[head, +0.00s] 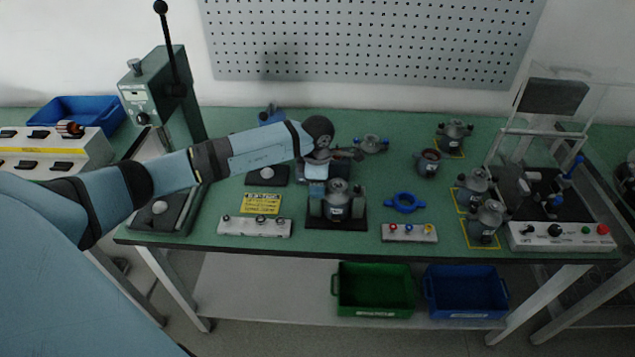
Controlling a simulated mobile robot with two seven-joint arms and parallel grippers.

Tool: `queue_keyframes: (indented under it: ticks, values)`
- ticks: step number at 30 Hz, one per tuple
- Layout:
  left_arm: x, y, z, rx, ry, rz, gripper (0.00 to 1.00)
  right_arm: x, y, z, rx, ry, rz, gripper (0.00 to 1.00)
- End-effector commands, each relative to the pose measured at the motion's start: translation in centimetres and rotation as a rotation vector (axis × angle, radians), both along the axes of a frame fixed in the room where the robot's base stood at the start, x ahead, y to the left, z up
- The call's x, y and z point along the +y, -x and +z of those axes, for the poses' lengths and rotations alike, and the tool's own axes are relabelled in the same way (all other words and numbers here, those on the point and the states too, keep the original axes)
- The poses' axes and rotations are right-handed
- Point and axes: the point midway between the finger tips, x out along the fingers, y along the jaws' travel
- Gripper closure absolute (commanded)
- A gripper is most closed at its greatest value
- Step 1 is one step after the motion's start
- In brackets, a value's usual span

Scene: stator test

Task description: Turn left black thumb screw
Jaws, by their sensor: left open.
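A grey motor-like stator unit (337,201) stands upright in a black-based fixture (336,224) near the front middle of the green bench. Upright parts flank the unit on both sides. The left black thumb screw is too small and dark to make out there. My left arm reaches in from the left and bends down behind and above the fixture's left side. My left gripper (316,188) is open, close to the left upright. I cannot tell whether it touches anything. My right gripper is not in view.
A white button strip (255,227) and a yellow label (262,204) lie left of the fixture. A lever press (150,92) stands left. More stators and a test station (562,237) stand right.

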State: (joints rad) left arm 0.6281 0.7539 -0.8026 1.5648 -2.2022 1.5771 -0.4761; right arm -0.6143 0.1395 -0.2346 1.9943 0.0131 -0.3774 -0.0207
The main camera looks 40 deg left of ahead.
Motion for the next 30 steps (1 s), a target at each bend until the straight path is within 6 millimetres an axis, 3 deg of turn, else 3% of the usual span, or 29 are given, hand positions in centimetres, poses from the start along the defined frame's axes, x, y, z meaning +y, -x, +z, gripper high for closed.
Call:
queue_keyframes:
  ticks: [2, 8, 9, 14, 24, 30]
  values:
    - [-0.01, -0.01, 0.01, 0.000, 0.000, 0.000, 0.54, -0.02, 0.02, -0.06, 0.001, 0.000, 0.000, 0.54]
    - [-0.01, -0.01, 0.03, 0.000, 0.000, 0.000, 0.97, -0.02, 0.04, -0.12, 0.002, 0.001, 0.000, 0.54]
    - [-0.01, -0.01, 0.04, 0.000, 0.000, 0.000, 1.00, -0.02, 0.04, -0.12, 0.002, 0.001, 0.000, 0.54]
    - [0.02, -0.03, 0.01, -0.001, -0.001, 0.025, 1.00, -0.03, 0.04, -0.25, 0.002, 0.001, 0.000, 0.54]
    - [-0.01, -0.03, 0.02, -0.001, 0.000, 0.331, 1.00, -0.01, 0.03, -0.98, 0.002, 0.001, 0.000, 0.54]
    - [-0.01, 0.00, 0.07, 0.000, 0.000, 0.390, 1.00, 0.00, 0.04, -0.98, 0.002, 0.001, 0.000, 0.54]
